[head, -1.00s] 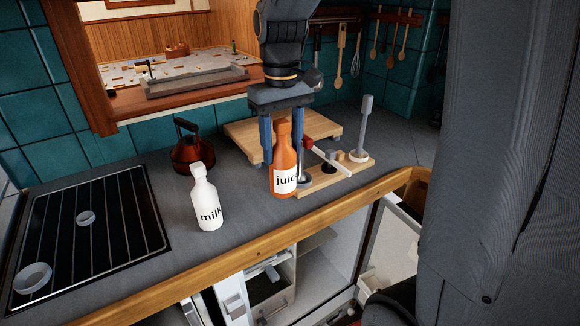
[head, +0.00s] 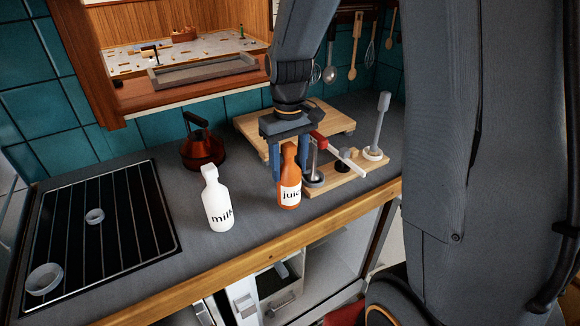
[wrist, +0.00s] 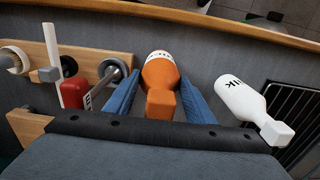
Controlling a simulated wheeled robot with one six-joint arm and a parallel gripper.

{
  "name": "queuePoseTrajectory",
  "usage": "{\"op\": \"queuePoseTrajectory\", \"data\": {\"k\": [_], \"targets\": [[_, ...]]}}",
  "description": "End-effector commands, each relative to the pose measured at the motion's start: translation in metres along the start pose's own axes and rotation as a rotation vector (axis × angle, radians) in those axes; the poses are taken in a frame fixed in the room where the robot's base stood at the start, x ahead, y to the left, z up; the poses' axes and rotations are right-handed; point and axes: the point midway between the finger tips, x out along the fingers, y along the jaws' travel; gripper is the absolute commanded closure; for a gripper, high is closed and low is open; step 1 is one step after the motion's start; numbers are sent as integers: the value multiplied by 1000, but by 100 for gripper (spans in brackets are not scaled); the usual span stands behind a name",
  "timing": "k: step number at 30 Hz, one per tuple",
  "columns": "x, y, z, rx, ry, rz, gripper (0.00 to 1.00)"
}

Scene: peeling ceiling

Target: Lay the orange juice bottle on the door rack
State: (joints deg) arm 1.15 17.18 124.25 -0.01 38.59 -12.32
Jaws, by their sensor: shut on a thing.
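The orange juice bottle (head: 290,195), with a white "juice" label, stands upright near the counter's front edge. My gripper (head: 288,172) reaches down from above, with its blue fingers shut on the bottle's sides. In the wrist view the bottle (wrist: 160,78) shows between the two fingers, its square cap toward the palm. The bottle's base appears to be at the counter top; I cannot tell if it is clear of it. The door rack cannot be made out; my own body covers the lower right, where the open fridge door (head: 388,240) partly shows.
A white milk bottle (head: 217,205) stands close to the left. A wooden tool stand (head: 355,182) with a red-headed hammer-like tool is close on the right. A cutting board (head: 255,124), a kettle (head: 203,150) and a grill (head: 110,225) are farther off. The open fridge (head: 325,262) is below the counter.

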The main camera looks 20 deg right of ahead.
Motion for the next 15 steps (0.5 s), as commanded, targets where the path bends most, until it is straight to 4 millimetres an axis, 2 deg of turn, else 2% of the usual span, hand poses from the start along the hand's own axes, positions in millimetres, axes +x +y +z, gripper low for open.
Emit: {"op": "queuePoseTrajectory", "data": {"k": [4, 15], "targets": [[11, -1, 0, -1, 0, 0, 96], [15, -1, 0, -2, 1, 0, 96]]}}
